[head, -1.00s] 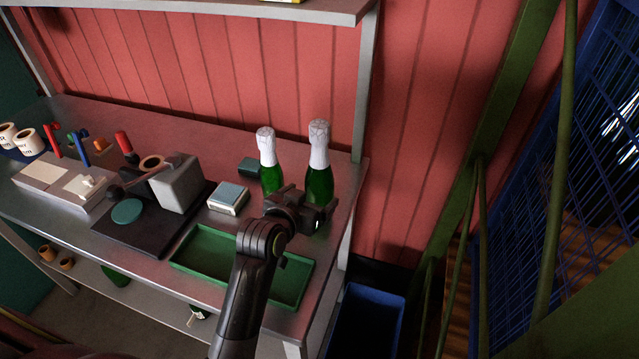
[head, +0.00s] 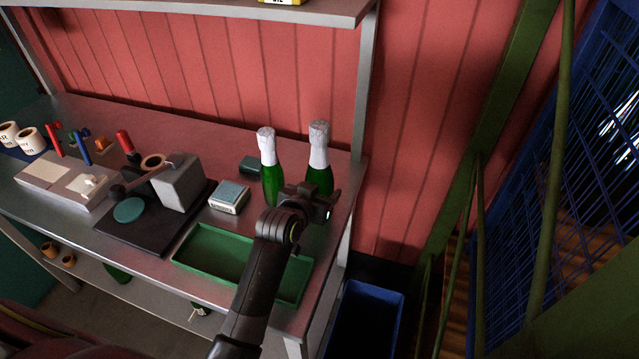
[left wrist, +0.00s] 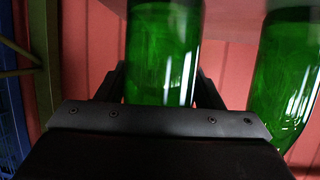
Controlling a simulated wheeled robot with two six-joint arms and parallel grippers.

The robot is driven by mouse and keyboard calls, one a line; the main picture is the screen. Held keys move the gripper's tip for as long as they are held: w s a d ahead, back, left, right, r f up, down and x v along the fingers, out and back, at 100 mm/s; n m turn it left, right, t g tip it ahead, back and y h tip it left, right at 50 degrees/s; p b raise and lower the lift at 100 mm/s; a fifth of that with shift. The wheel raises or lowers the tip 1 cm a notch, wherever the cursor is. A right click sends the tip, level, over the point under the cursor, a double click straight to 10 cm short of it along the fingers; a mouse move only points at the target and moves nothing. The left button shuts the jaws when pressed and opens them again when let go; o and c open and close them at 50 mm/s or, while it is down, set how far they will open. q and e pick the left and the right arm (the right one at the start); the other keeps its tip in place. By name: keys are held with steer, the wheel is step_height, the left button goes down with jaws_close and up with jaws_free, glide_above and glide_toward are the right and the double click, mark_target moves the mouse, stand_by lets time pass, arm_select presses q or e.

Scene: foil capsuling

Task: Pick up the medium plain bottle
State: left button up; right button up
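Two green bottles with whitish foil over their necks stand upright at the right end of the bench, neither with a visible label. The right bottle (head: 319,176) looks a little taller than the left bottle (head: 270,180). My left gripper (head: 322,199) is at the lower body of the right bottle. In the left wrist view that bottle (left wrist: 164,50) sits between the dark fingers, and the other bottle (left wrist: 287,75) is off to the right. The fingers look open around the glass; contact is hard to tell. My right gripper is out of view.
A green tray (head: 215,270) lies at the front of the bench. A small box (head: 229,196), a dark board with a grey block (head: 176,184), and tools stand left. A blue bin (head: 366,318) is on the floor, right. A shelf hangs above.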

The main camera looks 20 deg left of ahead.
arm_select(q)
steer(key=c, duration=0.9)
steer(key=shift+r, duration=0.15)
steer(key=shift+c, duration=0.3)
